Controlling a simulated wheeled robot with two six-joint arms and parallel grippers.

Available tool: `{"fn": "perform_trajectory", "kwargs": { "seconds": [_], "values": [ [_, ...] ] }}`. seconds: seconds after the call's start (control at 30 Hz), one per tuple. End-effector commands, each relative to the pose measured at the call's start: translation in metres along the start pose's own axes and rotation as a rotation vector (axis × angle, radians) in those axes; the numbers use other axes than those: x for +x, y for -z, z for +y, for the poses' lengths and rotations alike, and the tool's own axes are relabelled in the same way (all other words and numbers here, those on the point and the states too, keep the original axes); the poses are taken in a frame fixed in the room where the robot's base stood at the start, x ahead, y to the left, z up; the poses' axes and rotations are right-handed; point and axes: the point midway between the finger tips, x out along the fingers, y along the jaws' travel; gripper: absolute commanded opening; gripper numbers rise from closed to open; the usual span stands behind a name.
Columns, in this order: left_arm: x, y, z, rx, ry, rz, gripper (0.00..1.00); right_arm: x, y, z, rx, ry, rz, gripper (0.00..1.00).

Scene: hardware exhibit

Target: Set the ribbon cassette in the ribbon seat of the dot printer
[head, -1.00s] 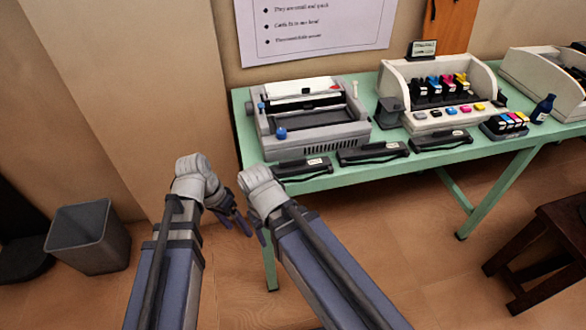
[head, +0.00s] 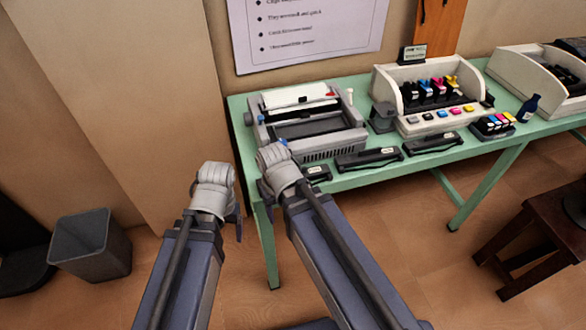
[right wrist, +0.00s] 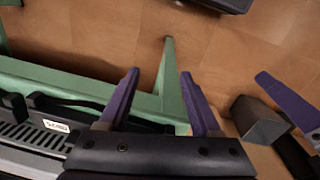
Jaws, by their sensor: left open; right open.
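The dot printer (head: 350,142) is a grey machine at the left end of the green table, with a dark recess across its middle. Three black ribbon cassettes lie along the table's front edge: a left one (head: 318,174), partly hidden by my right arm, a middle one (head: 368,158) and a right one (head: 432,142).
A cream printer (head: 435,122) with coloured cartridges stands right of the dot printer, with a small dark block (head: 382,118) between them. A bin (head: 92,248) and stool (head: 540,230) stand on the floor.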

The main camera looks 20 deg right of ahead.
Motion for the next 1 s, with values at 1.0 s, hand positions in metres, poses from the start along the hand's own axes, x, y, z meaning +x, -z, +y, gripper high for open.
{"fn": "perform_trajectory", "kwargs": {
  "seconds": [1.0],
  "values": [
    [-0.101,-0.006,-0.010,0.001,-0.001,0.000,0.79,-0.097,0.082,0.086,1.285,0.065,-0.011,0.65]
  ]
}}
